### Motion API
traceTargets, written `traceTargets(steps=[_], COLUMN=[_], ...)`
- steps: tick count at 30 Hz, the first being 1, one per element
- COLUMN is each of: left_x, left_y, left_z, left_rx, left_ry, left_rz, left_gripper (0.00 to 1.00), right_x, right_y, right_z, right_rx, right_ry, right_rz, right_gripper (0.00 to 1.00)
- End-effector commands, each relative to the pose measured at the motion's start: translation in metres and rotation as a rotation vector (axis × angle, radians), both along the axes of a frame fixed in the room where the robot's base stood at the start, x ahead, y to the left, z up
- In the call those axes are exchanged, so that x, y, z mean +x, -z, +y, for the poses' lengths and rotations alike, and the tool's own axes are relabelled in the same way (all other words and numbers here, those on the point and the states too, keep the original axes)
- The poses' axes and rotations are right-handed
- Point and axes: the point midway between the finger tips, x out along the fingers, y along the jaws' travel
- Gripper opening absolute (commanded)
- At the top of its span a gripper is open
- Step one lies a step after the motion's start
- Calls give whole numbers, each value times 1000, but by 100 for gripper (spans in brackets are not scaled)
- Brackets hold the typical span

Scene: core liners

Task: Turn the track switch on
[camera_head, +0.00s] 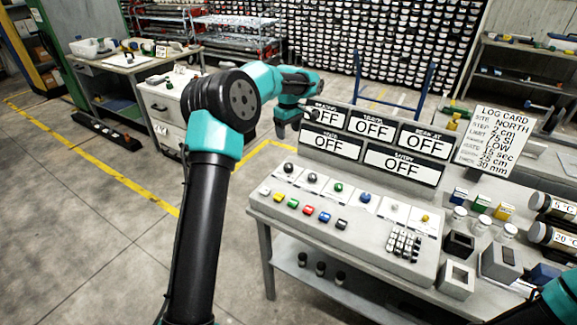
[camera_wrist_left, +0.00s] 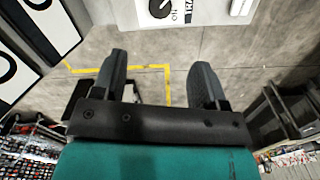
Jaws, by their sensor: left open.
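A black round switch knob (camera_wrist_left: 162,7) with "ON" beside it and a label starting "TRA" shows at the top edge of the left wrist view, partly cut off. In the head view, the grey console (camera_head: 345,235) carries a row of switches; their labels are too small to read, so I cannot tell which is the track switch. My left gripper (camera_head: 283,128) hangs at the console's far left corner, by the signs. In the left wrist view, its fingers (camera_wrist_left: 160,65) are apart with nothing between them. My right gripper is out of view.
Several signs (camera_head: 401,168) reading "OFF" stand behind the switches. Coloured buttons (camera_head: 308,211) and a keypad (camera_head: 403,244) are on the console. A log card (camera_head: 495,142) stands behind right. Small boxes (camera_head: 501,262) and jars crowd the right side.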

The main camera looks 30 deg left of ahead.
Motion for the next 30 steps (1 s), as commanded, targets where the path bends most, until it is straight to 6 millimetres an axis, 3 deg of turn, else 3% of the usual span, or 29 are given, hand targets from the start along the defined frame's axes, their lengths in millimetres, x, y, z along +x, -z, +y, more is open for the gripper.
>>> traceTargets(steps=[24, 30], left_x=[-1, 0], left_y=[136, 156], left_z=[0, 0], left_rx=[-1, 0], left_ry=[1, 0], left_rz=[2, 0], left_gripper=[67, 67], right_x=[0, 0], right_y=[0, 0], right_z=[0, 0], right_rx=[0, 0], right_ry=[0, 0], right_rz=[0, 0], right_gripper=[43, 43])
